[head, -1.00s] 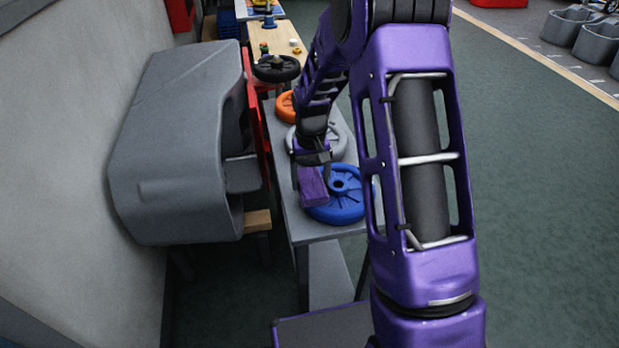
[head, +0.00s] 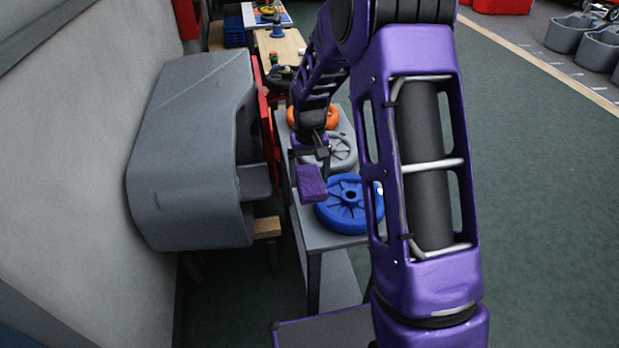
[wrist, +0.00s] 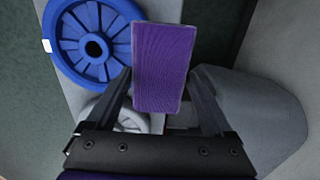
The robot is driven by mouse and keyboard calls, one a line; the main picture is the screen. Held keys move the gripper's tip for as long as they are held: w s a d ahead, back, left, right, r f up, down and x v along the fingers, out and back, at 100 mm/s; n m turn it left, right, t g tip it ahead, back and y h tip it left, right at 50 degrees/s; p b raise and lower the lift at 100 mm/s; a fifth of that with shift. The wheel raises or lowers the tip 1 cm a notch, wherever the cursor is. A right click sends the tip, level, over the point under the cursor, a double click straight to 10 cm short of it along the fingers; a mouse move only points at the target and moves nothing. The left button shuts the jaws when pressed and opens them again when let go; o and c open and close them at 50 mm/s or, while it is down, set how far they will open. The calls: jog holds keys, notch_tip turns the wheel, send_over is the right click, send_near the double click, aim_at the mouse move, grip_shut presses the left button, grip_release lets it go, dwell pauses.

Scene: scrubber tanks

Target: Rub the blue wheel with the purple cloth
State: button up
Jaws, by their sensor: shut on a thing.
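The blue wheel (head: 347,204) lies flat at the near end of a narrow grey table, partly hidden by my arm in the head view. In the wrist view the blue wheel (wrist: 92,42) is at the upper left, with its dark hub hole showing. The purple cloth (head: 311,183) is a folded block. My gripper (head: 313,160) is shut on it. In the wrist view the cloth (wrist: 163,68) sits between the two fingers (wrist: 160,95) and overlaps the wheel's right edge in the picture. Whether cloth and wheel touch is unclear; the cloth appears raised, beside the wheel's left rim in the head view.
A grey wheel (head: 342,152) and an orange wheel (head: 327,117) lie farther along the grey table (head: 312,237). A large grey casing (head: 190,150) stands close on the left by the wall. Green floor (head: 530,200) is open to the right.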

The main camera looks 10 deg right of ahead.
jog(key=shift+r+p, duration=0.5)
jog(key=shift+r, duration=0.55)
jog(key=shift+s, duration=0.1)
